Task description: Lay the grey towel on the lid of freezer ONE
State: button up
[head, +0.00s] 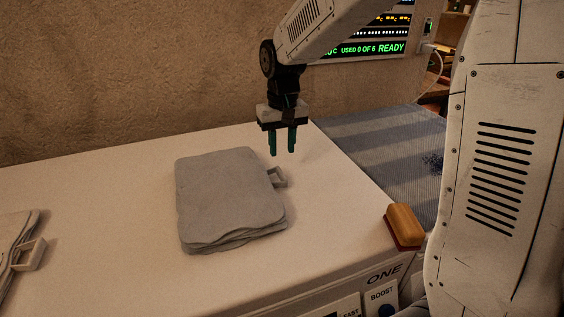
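The grey towel (225,195) lies folded in a flat stack on the white lid of freezer ONE (110,165). The label "ONE" shows on the freezer's front at the lower right. A small grey loop or handle (279,178) sticks out at the towel's right edge. My gripper (282,153) hangs above the lid, just up and to the right of the towel in the picture. Its two green fingers point down with a small gap between them. It is open, holds nothing and appears apart from the towel.
Another grey folded cloth (12,240) with a similar loop lies at the left edge. An orange and red block, perhaps a brush (403,226), sits at the lid's right front corner. A striped blue-grey surface (385,150) lies beyond the lid. A lit display (365,47) hangs behind.

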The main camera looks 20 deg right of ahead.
jog(key=s+d+r, duration=0.2)
jog(key=s+r, duration=0.2)
jog(key=s, duration=0.4)
jog(key=s+d+r, duration=0.1)
jog(key=s+r, duration=0.4)
jog(key=s, duration=0.3)
jog(key=s+d+f+t, duration=0.1)
jog(key=s+f, duration=0.1)
jog(key=s, duration=1.2)
jog(key=shift+s+d+f, duration=0.15)
jog(key=shift+d+f, duration=0.1)
jog(key=shift+f, duration=0.15)
